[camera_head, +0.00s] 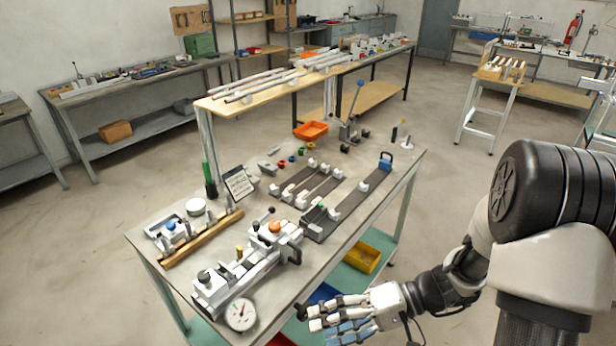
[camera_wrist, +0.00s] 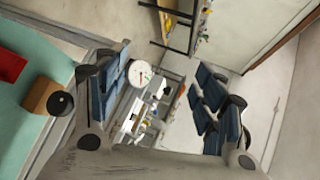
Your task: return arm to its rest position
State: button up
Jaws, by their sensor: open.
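My arm (camera_head: 540,245) comes in from the right side of the head view and reaches down and left. My gripper (camera_head: 322,320) is beside the front right edge of the workbench, low in the picture. Its fingers point left and nothing shows between them. In the wrist view my gripper (camera_wrist: 165,92) has its two sets of dark blue finger pads spread wide apart, with the bench and dial gauge seen beyond the gap. No held object is in view.
A yellow bin (camera_head: 362,257) sits on the lower shelf. Open floor (camera_head: 440,165) lies right of the bench.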

jog(key=s+d+r+t+h, duration=0.3)
jog(key=s+d+r+h, duration=0.2)
jog(key=r+h, duration=0.1)
jog(key=s+d+r+m+t+h, duration=0.1)
jog(key=s+d+r+t+h, duration=0.2)
jog(key=s+r+h, duration=0.3)
notch_tip(320, 180, up, 3)
jog(key=shift+d+f+h, duration=0.1)
jog(key=shift+d+h, duration=0.6)
jog(key=shift+d, duration=0.2)
